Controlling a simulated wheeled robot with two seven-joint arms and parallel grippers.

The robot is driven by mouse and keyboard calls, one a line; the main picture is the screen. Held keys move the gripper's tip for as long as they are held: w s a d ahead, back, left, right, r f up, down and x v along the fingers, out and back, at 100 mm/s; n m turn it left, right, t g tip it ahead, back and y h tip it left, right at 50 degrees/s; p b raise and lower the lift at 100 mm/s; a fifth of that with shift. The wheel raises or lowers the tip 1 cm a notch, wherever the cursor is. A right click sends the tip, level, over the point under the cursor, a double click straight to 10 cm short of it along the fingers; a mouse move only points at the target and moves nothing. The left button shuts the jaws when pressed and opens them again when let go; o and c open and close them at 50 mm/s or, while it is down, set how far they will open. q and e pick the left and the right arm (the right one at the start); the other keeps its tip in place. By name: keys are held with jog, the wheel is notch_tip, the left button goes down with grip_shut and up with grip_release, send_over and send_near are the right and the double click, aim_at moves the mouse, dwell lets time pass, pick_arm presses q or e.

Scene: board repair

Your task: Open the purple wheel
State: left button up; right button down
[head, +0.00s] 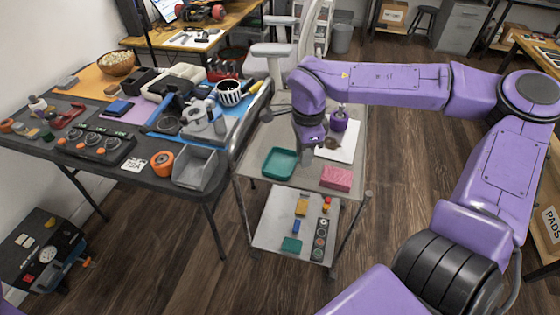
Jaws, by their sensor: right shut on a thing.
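A purple round part with a thin stem, which appears to be the purple wheel (338,121), stands on the cart over a white sheet (347,149). My right gripper (320,148) points down from the purple wrist, just left of and in front of it. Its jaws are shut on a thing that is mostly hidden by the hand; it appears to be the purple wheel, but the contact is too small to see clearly. A small brownish part (331,143) shows beside the jaws. My left gripper is out of view.
On the cart top (308,177) are a teal tray (280,163) and a pink block (337,178). The lower shelf (268,232) holds several small parts. Wooden floor is clear right of the cart.

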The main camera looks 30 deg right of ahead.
jog(key=m, duration=0.4)
jog(key=s+m, duration=0.1)
jog(key=m, duration=0.3)
jog(key=m+b, duration=0.1)
jog(key=m, duration=0.3)
jog(key=shift+s+d+r, duration=0.2)
jog(key=shift+d, duration=0.2)
jog(key=w+f, duration=0.3)
jog(key=w, duration=0.4)
send_over(280, 165)
jog(key=f, duration=0.4)
jog(key=shift+s+f, duration=0.25)
jog(key=shift+f, duration=0.15)
jog(key=shift+w+f, duration=0.2)
jog(key=shift+f, duration=1.6)
